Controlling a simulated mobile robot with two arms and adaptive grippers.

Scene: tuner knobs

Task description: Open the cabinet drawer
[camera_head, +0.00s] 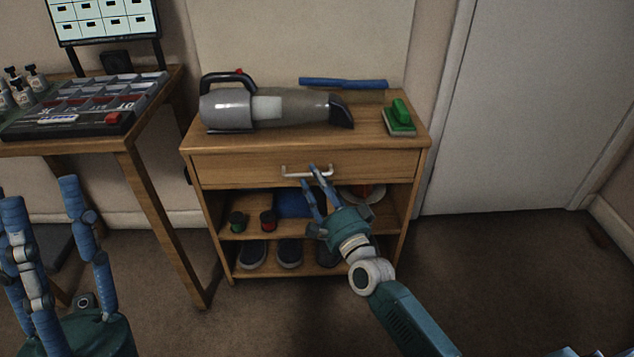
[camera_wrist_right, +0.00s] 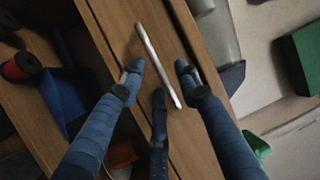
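The wooden cabinet (camera_head: 412,140) stands at the centre of the head view. Its top drawer (camera_head: 235,170) looks closed, its front flush with the cabinet. The drawer has a silver bar handle (camera_head: 292,172), which also crosses the right wrist view (camera_wrist_right: 157,62). My right gripper (camera_head: 311,176) is at the handle's right part. In the right wrist view its blue fingers (camera_wrist_right: 159,76) are spread on either side of the handle, with visible gaps; contact is not clear. My left gripper (camera_head: 42,192) is at the lower left, its fingers spread and empty, away from the cabinet.
A grey handheld vacuum (camera_head: 290,108), a blue bar (camera_head: 343,83) and a green brush (camera_head: 399,118) lie on the cabinet top. A wooden table (camera_head: 130,145) stands left. The floor at right is clear.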

